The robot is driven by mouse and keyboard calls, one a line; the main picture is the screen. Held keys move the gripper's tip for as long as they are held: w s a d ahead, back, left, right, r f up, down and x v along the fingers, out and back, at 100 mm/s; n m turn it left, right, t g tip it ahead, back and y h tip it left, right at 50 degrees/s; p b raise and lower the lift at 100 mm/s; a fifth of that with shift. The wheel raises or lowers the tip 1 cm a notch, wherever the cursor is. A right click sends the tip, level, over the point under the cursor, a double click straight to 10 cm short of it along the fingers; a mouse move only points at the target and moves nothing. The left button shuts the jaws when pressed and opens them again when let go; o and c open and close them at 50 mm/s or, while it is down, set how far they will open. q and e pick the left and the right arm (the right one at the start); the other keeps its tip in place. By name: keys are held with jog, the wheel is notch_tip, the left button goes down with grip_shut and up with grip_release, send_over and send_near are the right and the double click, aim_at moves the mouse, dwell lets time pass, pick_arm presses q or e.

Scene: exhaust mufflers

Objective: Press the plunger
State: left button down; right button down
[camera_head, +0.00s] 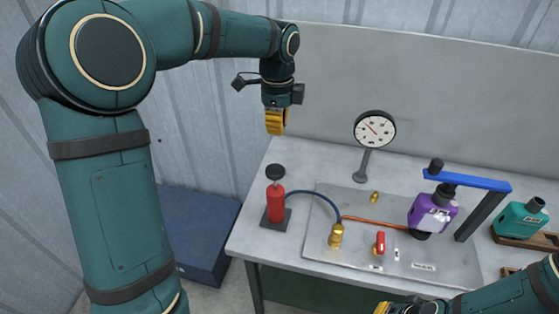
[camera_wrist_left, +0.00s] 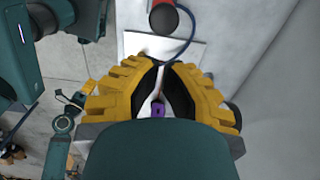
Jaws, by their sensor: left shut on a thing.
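The plunger has a round black knob (camera_head: 275,172) on a thin rod, up above a red pump cylinder (camera_head: 276,203). The pump stands upright on a dark square base at the table's left end. The knob also shows in the left wrist view (camera_wrist_left: 163,17), beyond my fingers. My left gripper (camera_head: 275,132) hangs fingers down above the knob, apart from it. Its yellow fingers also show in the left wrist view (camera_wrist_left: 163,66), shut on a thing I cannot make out. My right gripper (camera_head: 382,309) is cut off at the bottom edge, so its opening is hidden.
A blue hose (camera_head: 315,193) runs from the pump to a brass fitting (camera_head: 336,236) on a metal plate. A gauge (camera_head: 375,130), a red-handled valve (camera_head: 380,243), a purple bottle (camera_head: 431,212) and a blue-topped frame (camera_head: 470,181) stand to the right. A wall is behind.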

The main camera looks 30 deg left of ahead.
aim_at(278, 171)
pick_arm(q)
notch_tip(278, 171, down, 14)
dwell(0.6)
jog(key=shift+b, duration=0.3)
notch_tip(278, 171, down, 6)
jog(key=b, duration=0.3)
jog(key=shift+r, duration=0.15)
jog(key=shift+s, duration=0.15)
jog(key=shift+r, duration=0.15)
